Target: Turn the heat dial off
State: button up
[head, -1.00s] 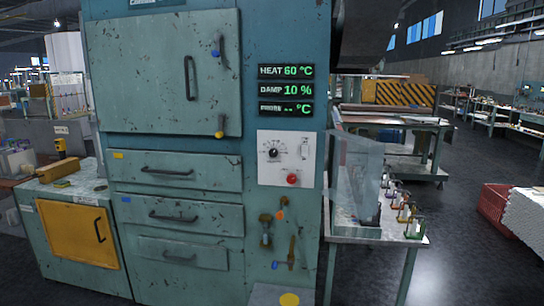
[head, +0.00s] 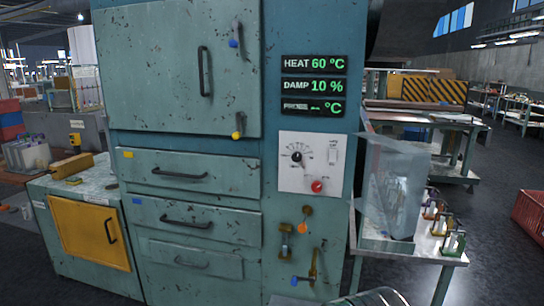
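The heat dial (head: 297,157) is a small black knob with a printed scale around it. It sits on a white control panel (head: 290,181) on the front of the teal cabinet (head: 270,215). Its pointer is too small to read surely. The heat display (head: 314,63) above it reads 60 °C. A white switch (head: 333,153) is right of the dial, and a red button (head: 317,186) is below it on the same panel. My gripper is not clearly seen in the head view, and nothing touches the dial.
Below the panel are pipe valves with an orange (head: 302,227) and a blue (head: 295,280) handle. At right, a side table (head: 440,258) carries a clear shield (head: 395,185) and small coloured stands. A red crate (head: 530,215) is on the floor far right. A curved object (head: 385,296) shows at the bottom edge.

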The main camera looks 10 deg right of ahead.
aim_at(297, 158)
jog(key=u, duration=0.5)
jog(key=i, duration=1.35)
jog(key=u, duration=0.2)
